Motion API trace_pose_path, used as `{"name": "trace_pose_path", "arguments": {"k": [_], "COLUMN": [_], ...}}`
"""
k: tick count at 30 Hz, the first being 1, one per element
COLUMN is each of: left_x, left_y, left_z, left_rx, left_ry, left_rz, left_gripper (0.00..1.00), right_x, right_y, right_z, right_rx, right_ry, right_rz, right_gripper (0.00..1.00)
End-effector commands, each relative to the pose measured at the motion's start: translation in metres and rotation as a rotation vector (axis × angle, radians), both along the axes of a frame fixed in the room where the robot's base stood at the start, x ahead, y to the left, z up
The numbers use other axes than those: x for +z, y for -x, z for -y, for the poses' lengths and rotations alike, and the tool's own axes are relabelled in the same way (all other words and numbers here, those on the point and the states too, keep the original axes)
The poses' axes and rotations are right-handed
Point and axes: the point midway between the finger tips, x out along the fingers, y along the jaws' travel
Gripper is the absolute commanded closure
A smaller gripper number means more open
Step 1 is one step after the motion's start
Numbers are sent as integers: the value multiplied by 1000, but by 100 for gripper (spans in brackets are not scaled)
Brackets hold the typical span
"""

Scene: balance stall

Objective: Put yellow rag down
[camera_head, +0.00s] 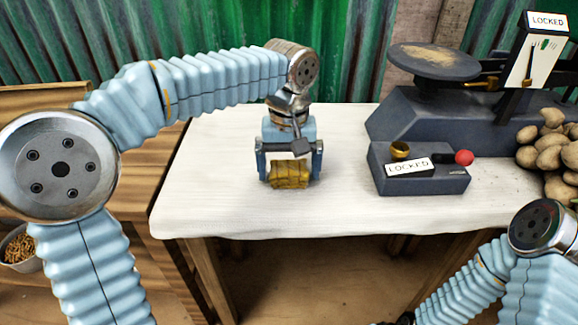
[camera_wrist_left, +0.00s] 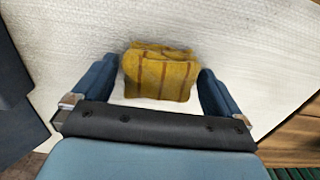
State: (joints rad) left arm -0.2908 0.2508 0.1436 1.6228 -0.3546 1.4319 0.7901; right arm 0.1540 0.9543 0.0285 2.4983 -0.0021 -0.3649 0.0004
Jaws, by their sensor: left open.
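The yellow rag (camera_head: 290,176), folded into a small bundle with brown stripes, is at the white-covered table (camera_head: 215,200), left of the dark scale. My left gripper (camera_head: 290,172) points down at it, with one finger on either side. In the left wrist view the rag (camera_wrist_left: 160,75) lies between the open fingers of the gripper (camera_wrist_left: 158,90), with white showing beside it. Whether its underside rests fully on the cloth is hard to tell. My right arm shows at the lower right, but its gripper is out of the picture.
A dark scale (camera_head: 425,115) with a round pan (camera_head: 433,62) and "LOCKED" signs stands at the right. Its front block carries a brass cup (camera_head: 400,150) and a red knob (camera_head: 464,157). Potatoes (camera_head: 550,155) lie at the far right. The cloth left of the rag is bare.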

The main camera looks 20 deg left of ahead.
Motion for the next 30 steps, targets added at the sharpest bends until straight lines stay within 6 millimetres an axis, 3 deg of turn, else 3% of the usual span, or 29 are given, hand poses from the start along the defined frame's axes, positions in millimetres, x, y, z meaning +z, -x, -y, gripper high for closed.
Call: {"name": "trace_pose_path", "arguments": {"k": [15, 21, 30], "left_x": [105, 120, 120], "left_y": [-1, 0, 0], "left_z": [0, 0, 0], "left_rx": [0, 0, 0], "left_ry": [1, 1, 0], "left_rz": [3, 1, 0], "left_gripper": [0, 0, 0], "right_x": [23, 25, 25], "right_y": [0, 0, 0], "right_z": [-1, -1, -1], "right_rx": [4, 5, 5], "right_ry": [-2, -3, -3], "right_rz": [0, -1, -1], "right_gripper": [57, 57, 57]}}
